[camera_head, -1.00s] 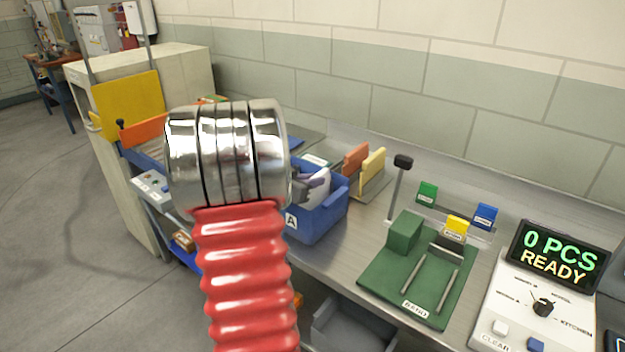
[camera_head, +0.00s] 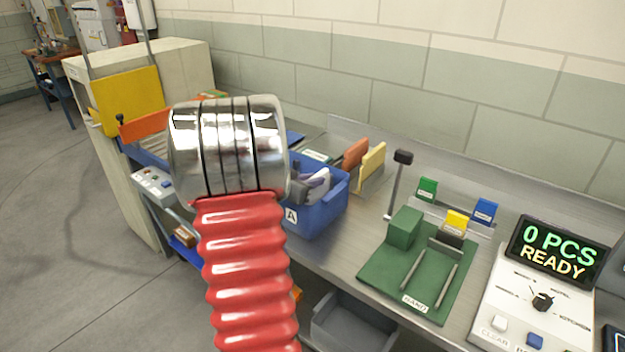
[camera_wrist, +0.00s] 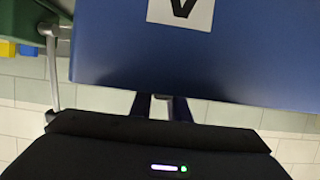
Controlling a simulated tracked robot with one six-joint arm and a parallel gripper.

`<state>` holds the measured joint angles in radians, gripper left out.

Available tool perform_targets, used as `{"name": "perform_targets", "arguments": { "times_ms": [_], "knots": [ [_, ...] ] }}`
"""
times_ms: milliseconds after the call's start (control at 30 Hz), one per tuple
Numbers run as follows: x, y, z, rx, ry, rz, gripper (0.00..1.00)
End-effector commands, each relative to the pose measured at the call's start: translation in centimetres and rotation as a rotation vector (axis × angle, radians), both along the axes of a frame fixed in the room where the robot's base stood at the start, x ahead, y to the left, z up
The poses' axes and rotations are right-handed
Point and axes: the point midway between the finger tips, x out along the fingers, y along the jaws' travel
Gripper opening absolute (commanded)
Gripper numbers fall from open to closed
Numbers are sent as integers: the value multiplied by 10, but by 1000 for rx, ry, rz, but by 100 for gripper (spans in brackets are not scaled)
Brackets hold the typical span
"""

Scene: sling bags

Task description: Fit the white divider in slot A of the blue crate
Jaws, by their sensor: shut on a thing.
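The blue crate (camera_head: 325,212) stands on the bench, with a label marked A on its front. The white divider (camera_head: 319,184) shows partly above the crate's rim, tilted in this view, its lower part inside. My gripper (camera_head: 302,186) is shut on the divider at the crate's opening; my arm hides much of it. In the wrist view the crate's front wall (camera_wrist: 230,60) and its upside-down label fill the upper part. My gripper's two fingers (camera_wrist: 161,106) go behind that wall, so their tips and the divider are hidden. I cannot see whether the divider sits in the slot.
An orange divider (camera_head: 355,154) and a yellow divider (camera_head: 373,162) stand in a rack behind the crate. To the right are a dark post (camera_head: 397,185), a green fixture (camera_head: 375,262) and a control box reading 0 PCS READY (camera_head: 558,250). Bare bench lies between crate and fixture.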

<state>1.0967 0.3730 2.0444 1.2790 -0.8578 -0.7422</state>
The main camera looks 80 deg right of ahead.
Motion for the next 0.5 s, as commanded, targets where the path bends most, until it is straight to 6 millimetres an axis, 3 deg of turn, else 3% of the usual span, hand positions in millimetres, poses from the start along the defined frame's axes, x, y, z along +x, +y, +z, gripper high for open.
{"name": "perform_targets", "arguments": {
  "times_ms": [200,233,500],
  "knots": [
    [0,0,-4,0,1,0,0],
    [0,0,-4,0,0,0,16],
    [0,0,-4,0,0,0,35]
  ]
}}
